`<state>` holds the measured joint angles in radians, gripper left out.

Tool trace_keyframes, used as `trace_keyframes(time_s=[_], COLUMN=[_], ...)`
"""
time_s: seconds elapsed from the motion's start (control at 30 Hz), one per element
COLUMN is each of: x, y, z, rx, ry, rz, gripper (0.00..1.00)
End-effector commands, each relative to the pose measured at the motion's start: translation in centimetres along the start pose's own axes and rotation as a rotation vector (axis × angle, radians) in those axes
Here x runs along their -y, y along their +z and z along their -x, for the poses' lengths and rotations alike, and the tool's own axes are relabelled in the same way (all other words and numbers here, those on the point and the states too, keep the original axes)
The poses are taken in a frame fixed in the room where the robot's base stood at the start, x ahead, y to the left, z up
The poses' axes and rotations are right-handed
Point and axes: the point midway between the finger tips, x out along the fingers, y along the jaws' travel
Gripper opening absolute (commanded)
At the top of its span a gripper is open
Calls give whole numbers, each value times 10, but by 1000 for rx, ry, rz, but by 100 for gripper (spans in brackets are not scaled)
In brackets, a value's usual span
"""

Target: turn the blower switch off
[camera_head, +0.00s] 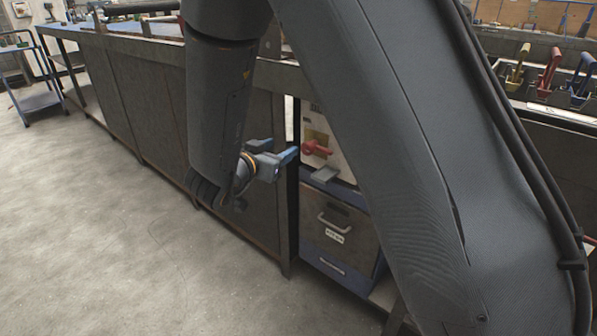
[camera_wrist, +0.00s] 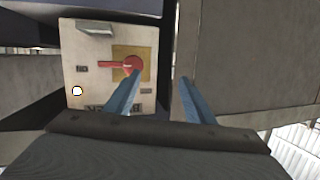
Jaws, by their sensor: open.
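The blower switch is a red rotary handle (camera_head: 316,149) on a pale panel with a yellow plate, low under the bench. In the wrist view the red handle (camera_wrist: 124,65) has its round hub at the right and its lever pointing left. My gripper (camera_head: 285,157) has blue fingers and is just left of the handle in the head view. In the wrist view my gripper (camera_wrist: 160,78) is open, with the left fingertip close to the hub and the right one beyond the panel's right edge. I cannot tell whether the left finger touches the handle. Nothing is between the fingers.
The pale switch panel (camera_wrist: 82,58) has a small white round part (camera_wrist: 77,91) and a grey bracket (camera_wrist: 94,28). A dark drawer box (camera_head: 334,236) stands below it. A bench side panel (camera_head: 150,105) runs left. The floor (camera_head: 100,230) is clear. Several coloured handles stand at upper right.

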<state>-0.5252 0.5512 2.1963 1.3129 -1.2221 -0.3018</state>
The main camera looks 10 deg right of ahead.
Motion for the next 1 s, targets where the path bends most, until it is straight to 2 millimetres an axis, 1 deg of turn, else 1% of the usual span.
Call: trace_keyframes(time_s=[0.03, 0.1, 0.3, 0.4, 0.47, 0.8, 0.9, 1.0], x=[-2, -9, -23, -27, -29, -42, -44, -45], y=[17, 22, 30, 29, 27, 15, 12, 10], z=[0, 5, 21, 21, 17, -31, -41, -46], rx=[-48, -112, -219, -235, -238, -236, -236, -236], ry=[46, 115, 236, 256, 260, 259, 258, 258], rz=[10, 23, 53, 58, 58, 58, 58, 57], gripper=[49, 49, 49, 49, 49, 49, 49, 49])
